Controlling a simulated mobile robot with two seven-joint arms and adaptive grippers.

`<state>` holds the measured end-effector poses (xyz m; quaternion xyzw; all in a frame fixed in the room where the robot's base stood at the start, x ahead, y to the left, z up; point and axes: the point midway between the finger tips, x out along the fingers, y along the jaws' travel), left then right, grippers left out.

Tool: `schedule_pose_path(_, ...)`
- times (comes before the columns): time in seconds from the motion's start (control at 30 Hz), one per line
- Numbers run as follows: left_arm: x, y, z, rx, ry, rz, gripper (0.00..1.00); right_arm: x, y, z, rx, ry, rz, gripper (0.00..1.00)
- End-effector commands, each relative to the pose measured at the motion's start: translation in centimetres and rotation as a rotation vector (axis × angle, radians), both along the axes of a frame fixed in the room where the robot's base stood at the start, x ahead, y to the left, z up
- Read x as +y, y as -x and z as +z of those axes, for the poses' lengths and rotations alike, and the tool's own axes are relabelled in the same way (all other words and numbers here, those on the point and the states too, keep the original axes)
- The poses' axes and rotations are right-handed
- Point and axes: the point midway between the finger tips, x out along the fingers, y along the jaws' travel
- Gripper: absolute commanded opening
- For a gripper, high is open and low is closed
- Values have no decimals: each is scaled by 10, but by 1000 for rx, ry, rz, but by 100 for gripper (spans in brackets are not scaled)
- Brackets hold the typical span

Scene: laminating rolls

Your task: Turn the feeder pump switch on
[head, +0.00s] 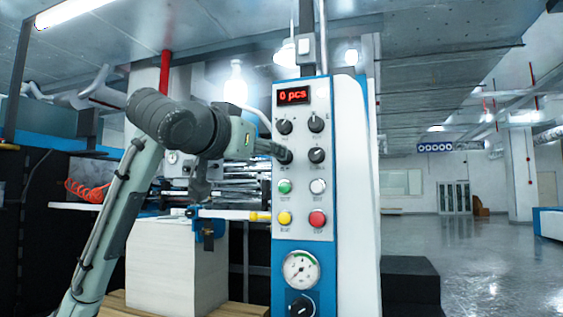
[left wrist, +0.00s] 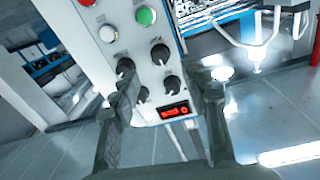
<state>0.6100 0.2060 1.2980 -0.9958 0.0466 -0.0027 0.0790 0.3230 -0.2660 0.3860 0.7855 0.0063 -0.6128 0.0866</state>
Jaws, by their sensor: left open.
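A white control panel (head: 302,200) with blue edges stands in the middle of the head view. It has a red "0 pcs" display (head: 293,95). Below it are an upper left knob (head: 284,127), upper right knob (head: 316,122) and lower right knob (head: 316,155), all black. Labels are too small to read, so I cannot tell which is the feeder pump switch. My left gripper (head: 279,151) is at the panel's left edge, by the lower left knob (left wrist: 160,54). In the left wrist view my left gripper (left wrist: 167,90) is open, its fingers spread before the knobs; contact is unclear.
Below the knobs are green (head: 284,186), white (head: 317,186), yellow (head: 285,219) and red (head: 317,219) buttons, then a pressure gauge (head: 301,270). A white paper stack (head: 175,265) stands left of the panel. Open floor (head: 470,270) lies to the right.

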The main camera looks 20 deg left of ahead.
Motion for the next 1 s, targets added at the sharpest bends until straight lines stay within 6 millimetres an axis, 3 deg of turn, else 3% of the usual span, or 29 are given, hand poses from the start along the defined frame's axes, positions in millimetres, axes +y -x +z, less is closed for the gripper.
schedule_pose_path(0.1,-1,-13,3,1,1,1,46,0,0,0,-6,-1,2,40)
schedule_pose_path(0.23,-3,-35,2,3,1,1,46,-4,13,-22,24,7,9,40)
schedule_pose_path(0.5,-6,-69,2,0,2,1,46,-9,27,-46,44,23,31,40)
schedule_pose_path(0.83,-6,-74,1,-1,1,2,46,-10,29,-51,47,27,35,40)
schedule_pose_path(1.0,-6,-74,1,-1,1,2,27,-9,29,-51,47,26,35,40)
